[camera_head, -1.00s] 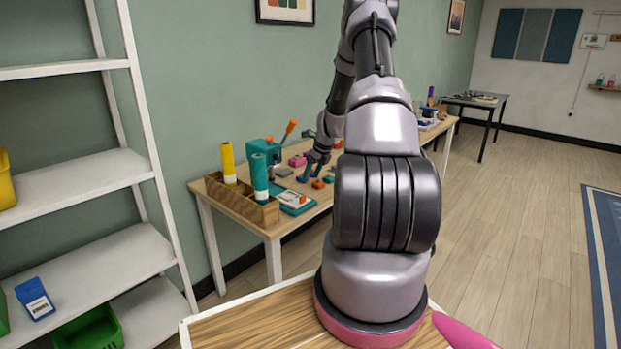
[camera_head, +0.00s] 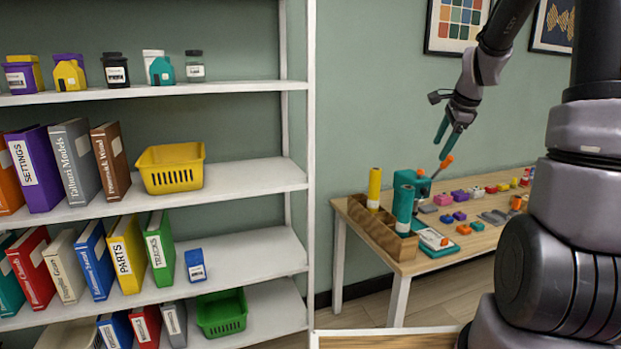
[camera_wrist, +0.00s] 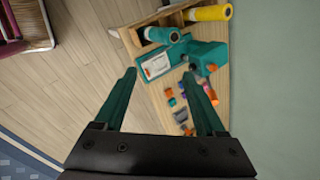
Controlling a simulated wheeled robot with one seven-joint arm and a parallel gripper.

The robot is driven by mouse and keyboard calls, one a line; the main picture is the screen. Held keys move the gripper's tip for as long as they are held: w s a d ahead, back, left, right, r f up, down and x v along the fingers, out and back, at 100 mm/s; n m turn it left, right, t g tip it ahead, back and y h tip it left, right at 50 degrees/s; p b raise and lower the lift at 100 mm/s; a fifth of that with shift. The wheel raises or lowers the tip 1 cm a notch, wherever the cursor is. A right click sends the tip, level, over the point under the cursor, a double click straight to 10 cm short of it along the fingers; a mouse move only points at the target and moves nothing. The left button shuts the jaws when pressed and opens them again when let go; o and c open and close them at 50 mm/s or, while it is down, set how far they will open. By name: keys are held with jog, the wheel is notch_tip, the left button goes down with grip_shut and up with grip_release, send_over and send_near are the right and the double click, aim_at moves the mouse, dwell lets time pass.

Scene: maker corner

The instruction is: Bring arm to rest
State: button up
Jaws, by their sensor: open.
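My gripper (camera_head: 447,138) is raised in the air above the wooden worktable (camera_head: 408,265) in the head view, in front of the green wall. Its two teal fingers are apart with nothing between them. In the wrist view my gripper (camera_wrist: 163,95) also shows open and empty, with the table and its items well below the fingers. My arm rises at the right of the head view and bends over toward the table.
A white shelf unit (camera_head: 295,180) with books, jars, a yellow basket (camera_head: 171,180) and a green basket (camera_head: 221,325) stands at left. The table bears a wooden box (camera_head: 385,236) with rolls, a teal machine (camera_head: 412,181) and several small coloured parts. Air around my gripper is clear.

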jog(key=s+a+r+n, duration=0.3)
jog(key=s+n, duration=0.2)
jog(key=s, duration=0.4)
jog(key=s+a+r+n+t, duration=0.1)
jog(key=s+a+r+n, duration=0.3)
jog(key=s, duration=0.4)
jog(key=s+a+r+n+t+y, duration=0.1)
jog(key=s+a+r+n, duration=0.3)
jog(key=s, duration=0.5)
jog(key=shift+s+a+r+n, duration=0.25)
jog(key=shift+s+n, duration=0.1)
jog(key=shift+n, duration=0.55)
